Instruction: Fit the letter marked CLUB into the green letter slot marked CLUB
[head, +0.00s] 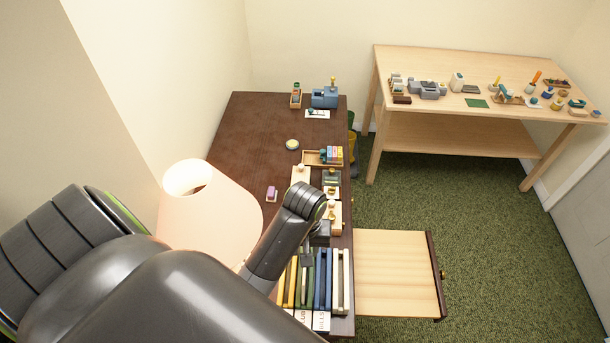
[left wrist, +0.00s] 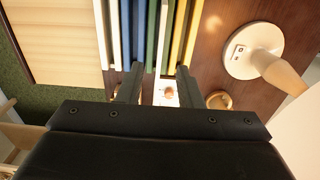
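The green letter slot (head: 295,287) stands in the row of upright coloured slats at the desk's near right edge; the CLUB label (head: 303,316) is partly hidden by my arm. In the left wrist view its dark green slat (left wrist: 151,38) lies between my fingertips. A pale upright strip (left wrist: 163,35) shows beside that slat; it may be the letter, but no marking on it is readable. My left gripper (head: 307,257) is over the green slot, and the left wrist view shows its fingers (left wrist: 160,72) apart, with no object clearly gripped. My right gripper is out of view.
Blue slats (head: 323,277), white slats (head: 341,280) and yellow slats (head: 284,284) flank the green slot. A lamp (head: 205,215) stands left of my arm. An open drawer (head: 393,272) juts right. Stamps and trays (head: 318,158) lie farther back.

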